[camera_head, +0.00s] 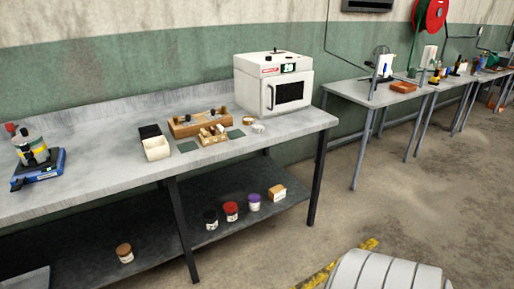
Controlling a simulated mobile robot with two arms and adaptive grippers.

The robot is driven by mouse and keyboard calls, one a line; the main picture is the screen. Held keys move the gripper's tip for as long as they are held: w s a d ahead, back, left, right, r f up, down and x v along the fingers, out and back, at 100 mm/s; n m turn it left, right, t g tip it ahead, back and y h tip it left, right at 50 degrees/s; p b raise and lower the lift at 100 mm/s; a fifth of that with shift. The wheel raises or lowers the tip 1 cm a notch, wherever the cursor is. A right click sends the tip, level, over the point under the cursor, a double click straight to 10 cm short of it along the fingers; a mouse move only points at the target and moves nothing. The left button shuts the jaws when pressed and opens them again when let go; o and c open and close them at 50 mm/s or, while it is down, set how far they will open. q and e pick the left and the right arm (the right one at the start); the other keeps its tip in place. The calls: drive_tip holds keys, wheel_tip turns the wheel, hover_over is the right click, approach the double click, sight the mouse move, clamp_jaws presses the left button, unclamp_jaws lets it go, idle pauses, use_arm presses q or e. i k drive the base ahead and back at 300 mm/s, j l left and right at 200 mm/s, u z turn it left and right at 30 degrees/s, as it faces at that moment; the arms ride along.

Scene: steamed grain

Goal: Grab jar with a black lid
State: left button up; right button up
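The jar with a black lid (211,220) stands upright on the lower shelf (160,264) of the near workbench, behind the bench's front middle leg. Just right of it stand a jar with a red lid (231,211) and a jar with a purple lid (254,202). A jar with a brown lid (125,253) stands apart, further left on the same shelf. Neither of my grippers shows in this view.
The bench top (90,195) lies above the jars, and its front legs (182,230) bound the shelf opening. A white oven (273,85), wooden holders (200,123) and a blue scale (38,168) stand on top.

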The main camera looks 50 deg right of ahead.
sight(210, 226)
drive_tip(key=z, duration=1.3)
